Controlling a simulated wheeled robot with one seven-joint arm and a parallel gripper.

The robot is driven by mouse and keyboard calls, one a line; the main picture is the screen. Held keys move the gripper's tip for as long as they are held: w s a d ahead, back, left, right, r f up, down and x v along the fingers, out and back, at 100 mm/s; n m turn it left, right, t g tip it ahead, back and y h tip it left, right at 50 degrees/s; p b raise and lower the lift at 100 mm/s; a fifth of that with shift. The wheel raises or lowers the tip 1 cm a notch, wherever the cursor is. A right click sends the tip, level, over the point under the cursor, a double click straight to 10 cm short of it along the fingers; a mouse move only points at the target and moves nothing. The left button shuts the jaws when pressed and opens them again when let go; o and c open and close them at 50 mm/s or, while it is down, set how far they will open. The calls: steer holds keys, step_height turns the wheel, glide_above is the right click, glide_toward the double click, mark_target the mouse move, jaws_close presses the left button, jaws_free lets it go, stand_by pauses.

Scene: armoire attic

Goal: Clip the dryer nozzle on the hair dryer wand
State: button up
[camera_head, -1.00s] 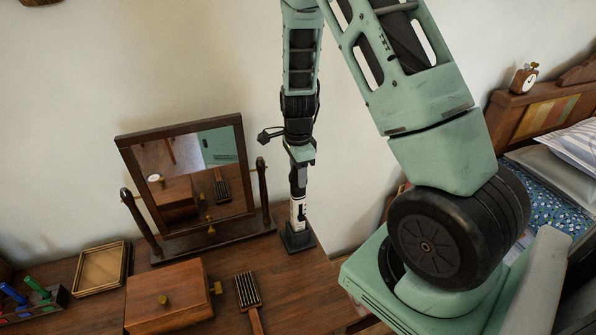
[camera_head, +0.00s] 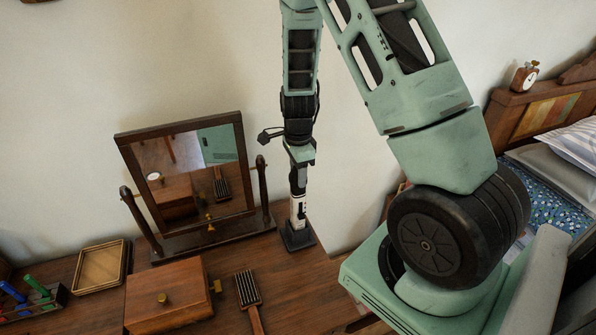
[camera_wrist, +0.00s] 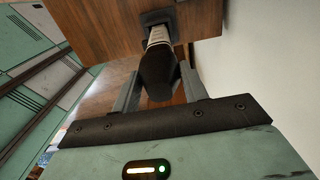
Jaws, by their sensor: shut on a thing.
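My gripper (camera_head: 299,184) points down at the back right of the dresser. Its fingers (camera_wrist: 160,84) are shut on a dark tapered piece, which looks like the dryer nozzle (camera_wrist: 157,72). The white hair dryer wand (camera_head: 297,212) stands upright below the gripper in a dark square base; it also shows in the wrist view (camera_wrist: 158,36). The dark piece lines up with the wand's upper end and appears to meet it. Whether it is clipped on cannot be told, as the joint is partly hidden.
The dark square base (camera_head: 297,240) stands near the dresser's right edge. A tilting mirror (camera_head: 190,175) stands to its left. A wooden box (camera_head: 165,293), a brush (camera_head: 248,290) and an empty tray (camera_head: 100,268) lie in front. The wall is close behind.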

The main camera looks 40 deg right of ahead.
steer(key=shift+f, duration=0.35)
stand_by(0.7)
steer(key=o, duration=1.6)
steer(key=shift+r, duration=0.15)
steer(key=shift+r+p, duration=2.65)
steer(key=shift+r, duration=0.25)
jaws_close()
